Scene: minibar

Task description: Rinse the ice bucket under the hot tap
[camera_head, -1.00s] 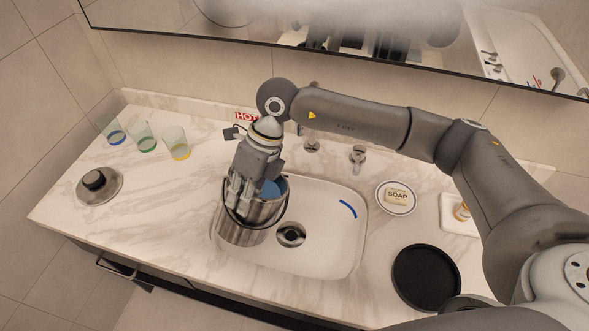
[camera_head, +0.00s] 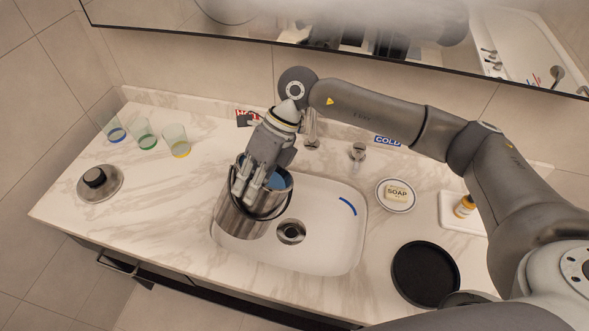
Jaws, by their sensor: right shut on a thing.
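The steel ice bucket (camera_head: 236,217) hangs tilted over the left part of the white sink (camera_head: 325,245). Something blue shows inside its mouth. My right gripper (camera_head: 250,200) is shut on the bucket at its rim or handle; the fingers hide exactly where. A dark curved handle shows across the bucket's front. The red HOT sign (camera_head: 247,118) is behind my gripper, partly covered. A metal tap (camera_head: 312,130) stands behind the sink just right of my gripper; my wrist and arm partly hide it. My left gripper is not in view.
A second metal tap (camera_head: 357,152) stands by the blue COLD sign (camera_head: 387,141). Glasses (camera_head: 145,135) and a knobbed lid (camera_head: 98,184) are at left.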

